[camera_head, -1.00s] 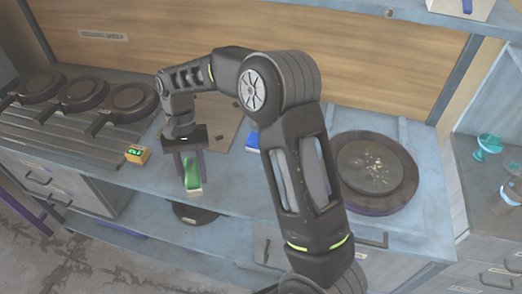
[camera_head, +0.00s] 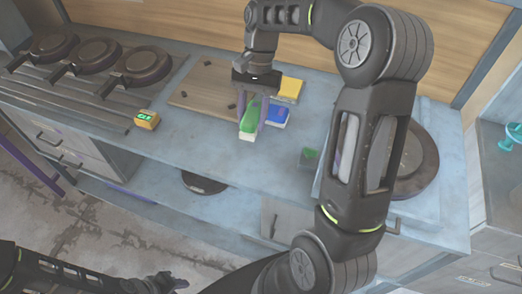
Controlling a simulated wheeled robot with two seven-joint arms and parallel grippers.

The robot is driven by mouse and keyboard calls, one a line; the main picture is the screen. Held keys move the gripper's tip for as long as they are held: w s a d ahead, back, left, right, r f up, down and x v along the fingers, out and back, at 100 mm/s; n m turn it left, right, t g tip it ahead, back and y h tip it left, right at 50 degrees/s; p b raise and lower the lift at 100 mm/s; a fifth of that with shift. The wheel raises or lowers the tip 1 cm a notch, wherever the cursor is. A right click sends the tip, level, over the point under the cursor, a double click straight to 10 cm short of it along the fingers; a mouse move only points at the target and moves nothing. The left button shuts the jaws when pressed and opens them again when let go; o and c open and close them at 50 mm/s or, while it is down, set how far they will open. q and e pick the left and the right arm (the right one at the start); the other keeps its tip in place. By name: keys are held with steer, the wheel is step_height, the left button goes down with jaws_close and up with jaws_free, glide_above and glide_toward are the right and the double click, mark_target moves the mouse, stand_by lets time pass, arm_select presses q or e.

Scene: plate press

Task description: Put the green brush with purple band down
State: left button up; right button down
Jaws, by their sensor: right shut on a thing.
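The green brush (camera_head: 249,115) is held upright between the fingers of my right gripper (camera_head: 253,119), with its pale end pointing down. It is over the counter (camera_head: 205,143), in front of the wooden board (camera_head: 205,88). I cannot tell whether its pale end touches the counter. A purple band cannot be made out clearly on it. My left gripper (camera_head: 168,283) is low at the bottom edge of the view, far from the brush, and its finger opening is unclear.
A blue block (camera_head: 278,117) and a yellow block (camera_head: 290,89) lie right of the brush. Black pans (camera_head: 140,66) stand at the back left. A round dark plate (camera_head: 413,160) is partly hidden by my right arm.

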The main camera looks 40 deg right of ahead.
steer(key=shift+s+d+r+m, duration=0.2)
steer(key=shift+s+d, duration=0.1)
steer(key=shift+d, duration=0.1)
steer(key=shift+s+d+r+m, duration=0.2)
steer(key=shift+s+d, duration=0.1)
steer(key=shift+d, duration=0.1)
steer(key=shift+f, duration=0.1)
steer(key=shift+f+b, duration=0.3)
steer(key=shift+f, duration=0.1)
glide_above(259, 152)
steer(key=d, duration=0.1)
steer(key=shift+w+f, duration=0.2)
steer(key=shift+f, duration=1.15)
steer(key=shift+w+f, duration=0.2)
steer(key=shift+f, duration=1.15)
steer(key=shift+f, duration=1.9)
